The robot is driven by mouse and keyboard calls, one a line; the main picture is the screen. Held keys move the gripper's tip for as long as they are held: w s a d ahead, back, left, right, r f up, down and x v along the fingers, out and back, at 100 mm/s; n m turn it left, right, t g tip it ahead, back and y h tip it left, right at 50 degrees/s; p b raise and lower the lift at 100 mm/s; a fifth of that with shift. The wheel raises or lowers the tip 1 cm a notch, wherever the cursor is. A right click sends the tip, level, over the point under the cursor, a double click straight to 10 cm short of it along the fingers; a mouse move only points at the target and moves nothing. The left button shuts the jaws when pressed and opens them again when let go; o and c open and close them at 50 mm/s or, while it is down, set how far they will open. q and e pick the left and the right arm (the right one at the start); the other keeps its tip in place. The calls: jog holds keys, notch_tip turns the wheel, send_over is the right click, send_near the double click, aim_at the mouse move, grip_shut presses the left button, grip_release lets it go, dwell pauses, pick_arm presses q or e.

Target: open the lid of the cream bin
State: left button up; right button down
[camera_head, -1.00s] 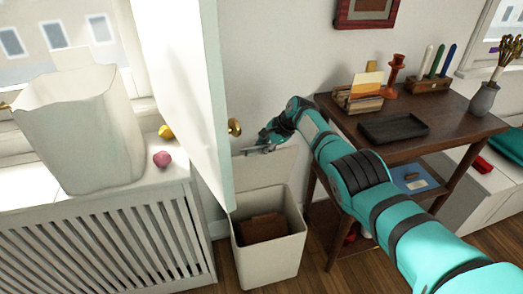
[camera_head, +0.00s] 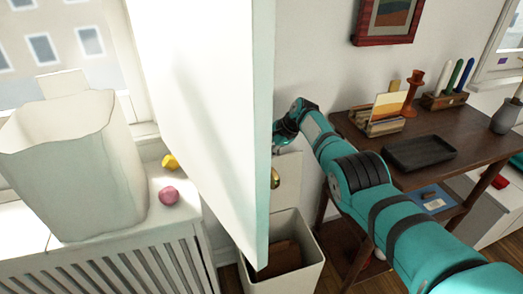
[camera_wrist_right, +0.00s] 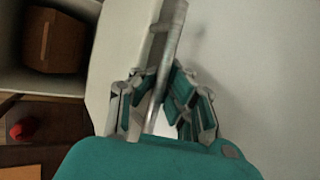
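The cream bin (camera_head: 313,272) stands on the floor at the wall, partly hidden by a white panel. Its lid (camera_head: 291,185) is raised, roughly upright against the wall. My right gripper (camera_wrist_right: 162,85) is at the lid's upper edge; the head view shows its wrist side (camera_head: 286,132), with the fingertips hidden by the panel. In the right wrist view, its fingers close on both sides of a grey bar (camera_wrist_right: 168,35) along the cream lid (camera_wrist_right: 122,30). A brown box (camera_wrist_right: 57,38) lies inside the bin. My left gripper is out of view.
The white panel (camera_head: 215,100) with a brass knob (camera_head: 275,178) stands close in front. A dark wooden table (camera_head: 440,115) with a black tray (camera_head: 418,152) is beside my right arm. A radiator cover (camera_head: 130,265) with a white basket (camera_head: 75,165) is at left.

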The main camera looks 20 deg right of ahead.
jog(key=shift+w+d+r, duration=0.1)
jog(key=shift+w+r, duration=0.25)
jog(key=shift+r, duration=0.05)
jog(key=c, duration=1.4)
grip_release()
jog(key=shift+s, duration=0.2)
jog(key=shift+f, duration=0.15)
jog(key=shift+s+d+r, duration=0.2)
jog(key=shift+d+r, duration=0.05)
jog(key=shift+r, duration=0.2)
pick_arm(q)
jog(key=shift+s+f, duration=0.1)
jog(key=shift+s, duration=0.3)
pick_arm(e)
jog(key=v, duration=1.1)
jog(key=shift+s, duration=0.1)
